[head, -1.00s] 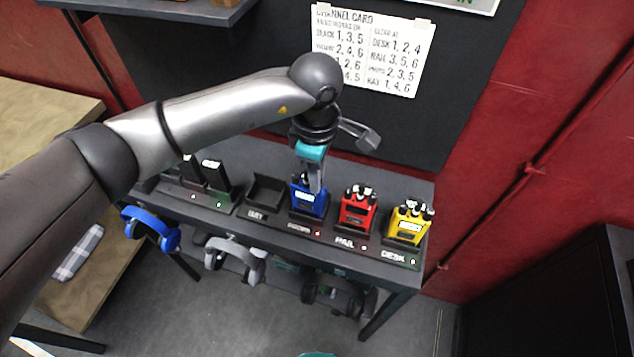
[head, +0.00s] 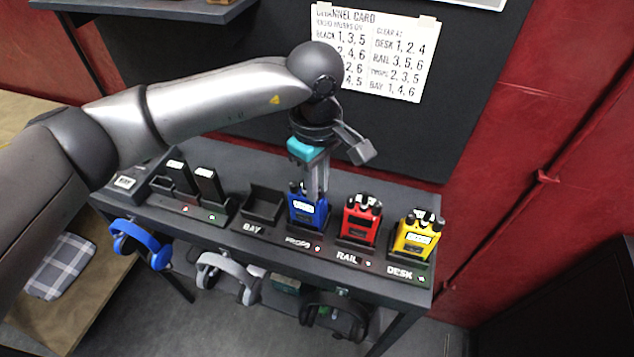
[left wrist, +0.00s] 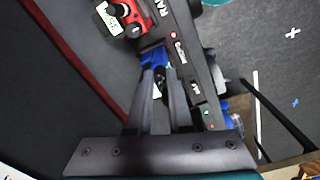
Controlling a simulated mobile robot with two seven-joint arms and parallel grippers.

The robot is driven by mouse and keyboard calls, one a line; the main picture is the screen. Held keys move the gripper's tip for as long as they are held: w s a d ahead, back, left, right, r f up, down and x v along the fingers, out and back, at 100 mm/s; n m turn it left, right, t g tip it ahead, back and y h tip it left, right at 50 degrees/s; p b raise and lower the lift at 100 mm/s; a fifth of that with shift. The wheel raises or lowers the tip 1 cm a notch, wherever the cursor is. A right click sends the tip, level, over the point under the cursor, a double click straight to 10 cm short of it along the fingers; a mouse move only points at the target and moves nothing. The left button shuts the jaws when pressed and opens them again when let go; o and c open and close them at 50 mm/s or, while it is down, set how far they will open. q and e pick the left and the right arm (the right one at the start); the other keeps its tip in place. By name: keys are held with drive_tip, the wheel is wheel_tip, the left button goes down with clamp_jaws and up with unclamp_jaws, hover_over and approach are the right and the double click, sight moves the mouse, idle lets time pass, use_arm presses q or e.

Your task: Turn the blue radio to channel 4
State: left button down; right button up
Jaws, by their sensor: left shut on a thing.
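The blue radio (head: 307,211) stands upright in the cradle marked PROPS, with a pale display on its front. My left gripper (head: 318,192) points down onto the top of it, fingers close together and shut on its top knob. The fingers hide the knob. In the left wrist view, the fingertips of my left gripper (left wrist: 162,72) meet at the blue radio (left wrist: 153,57), which is mostly covered. I cannot read its channel number. My right gripper is not in view.
The red radio (head: 360,219) stands close right in RAIL, the yellow radio (head: 416,235) in DESK. The BAY cradle (head: 262,205) to the left is empty. Black chargers (head: 209,186) stand further left. A channel card (head: 400,55) hangs behind. Headphones hang below the shelf's front.

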use_arm(q)
drive_tip(key=c, duration=0.8)
unclamp_jaws()
wheel_tip(320, 180, up, 15)
drive_tip(key=shift+r+b, duration=0.15)
drive_tip(key=shift+b, duration=0.2)
drive_tip(key=shift+s, duration=0.15)
